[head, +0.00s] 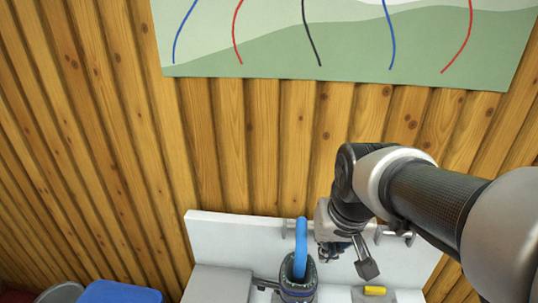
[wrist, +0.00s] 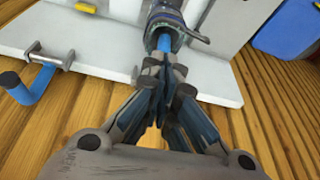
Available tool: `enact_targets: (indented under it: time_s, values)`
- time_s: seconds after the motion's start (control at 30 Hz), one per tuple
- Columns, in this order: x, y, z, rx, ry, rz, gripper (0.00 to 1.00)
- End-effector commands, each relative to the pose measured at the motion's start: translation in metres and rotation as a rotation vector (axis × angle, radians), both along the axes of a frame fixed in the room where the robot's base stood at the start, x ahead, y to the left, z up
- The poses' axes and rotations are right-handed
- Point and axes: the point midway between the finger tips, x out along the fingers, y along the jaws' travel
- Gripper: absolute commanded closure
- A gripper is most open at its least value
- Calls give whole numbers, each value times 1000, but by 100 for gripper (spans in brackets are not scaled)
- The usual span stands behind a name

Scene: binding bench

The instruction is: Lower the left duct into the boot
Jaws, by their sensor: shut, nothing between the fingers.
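A blue duct (head: 301,240), the left one, stands with its lower end in the mouth of a dark grey boot (head: 299,286). In the wrist view a short piece of this duct (wrist: 164,43) shows between the boot (wrist: 166,18) and my fingertips; the rest is hidden behind the fingers. My gripper (head: 334,251) is just right of the duct in the head view. In the wrist view my gripper (wrist: 165,72) is shut and empty, its fingertips close to the duct; I cannot tell whether they touch. A second blue duct (wrist: 38,88) hangs at a bracket (wrist: 48,60) to the left.
A white panel (head: 240,232) stands at the back of the bench against a wooden wall (head: 230,130). A yellow piece (head: 375,290) lies at the front right. A blue bin (head: 118,292) and a grey bin (head: 62,294) are at the lower left. A poster (head: 340,40) hangs above.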

Motion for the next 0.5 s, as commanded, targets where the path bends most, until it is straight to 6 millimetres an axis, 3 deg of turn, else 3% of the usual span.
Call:
enact_targets:
  time_s: [0.03, 0.2, 0.33, 0.5]
  values:
    - [19, -2, 19, 6, 18, -12, 100]
    - [76, -6, 35, 23, 49, -49, 100]
    - [106, -9, 34, 31, 66, -70, 100]
    - [123, -11, 28, 37, 75, -84, 100]
